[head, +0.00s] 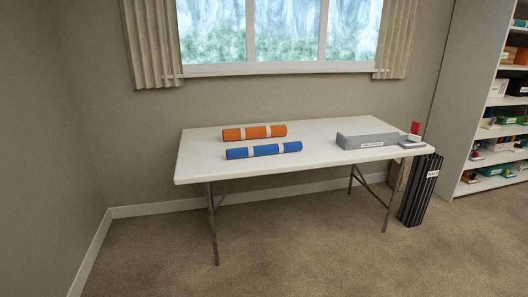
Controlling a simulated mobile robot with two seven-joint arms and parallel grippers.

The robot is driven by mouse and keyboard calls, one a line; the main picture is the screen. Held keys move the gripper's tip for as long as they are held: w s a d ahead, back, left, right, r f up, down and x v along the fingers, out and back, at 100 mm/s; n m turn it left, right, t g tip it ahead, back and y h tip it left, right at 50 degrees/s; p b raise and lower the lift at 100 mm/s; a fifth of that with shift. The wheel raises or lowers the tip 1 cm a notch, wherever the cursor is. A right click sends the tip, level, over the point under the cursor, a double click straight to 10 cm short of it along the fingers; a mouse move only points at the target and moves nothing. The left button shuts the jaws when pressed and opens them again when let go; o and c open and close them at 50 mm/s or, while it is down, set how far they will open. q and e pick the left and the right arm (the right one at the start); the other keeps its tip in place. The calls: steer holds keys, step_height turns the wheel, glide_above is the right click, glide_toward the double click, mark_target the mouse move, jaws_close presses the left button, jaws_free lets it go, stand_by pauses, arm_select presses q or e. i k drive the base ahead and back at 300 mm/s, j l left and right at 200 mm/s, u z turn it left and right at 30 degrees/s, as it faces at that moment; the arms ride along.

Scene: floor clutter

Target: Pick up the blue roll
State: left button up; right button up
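A blue roll (264,150) with pale bands lies on its side on the white folding table (330,168), near the front edge and left of the table's middle. An orange roll (255,132) with pale bands lies just behind it, apart from it. Neither of my grippers shows in the head view.
A grey box (371,140) with a label and a small red item (415,128) are at the table's right end. A dark ribbed upright object (420,190) stands on the floor beside it. A filled shelf (495,120) is at the right. The carpet (300,245) in front is clear.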

mark_target(245, 152)
steer(key=i+j, duration=0.25)
steer(key=i, duration=0.3)
steer(key=i+j+u, duration=0.1)
steer(key=i+j, duration=0.15)
steer(key=i, duration=0.3)
steer(key=i+j+u, duration=0.1)
steer(key=i+j, duration=0.15)
steer(key=i, duration=0.35)
steer(key=i+j, duration=0.15)
steer(key=i, duration=0.4)
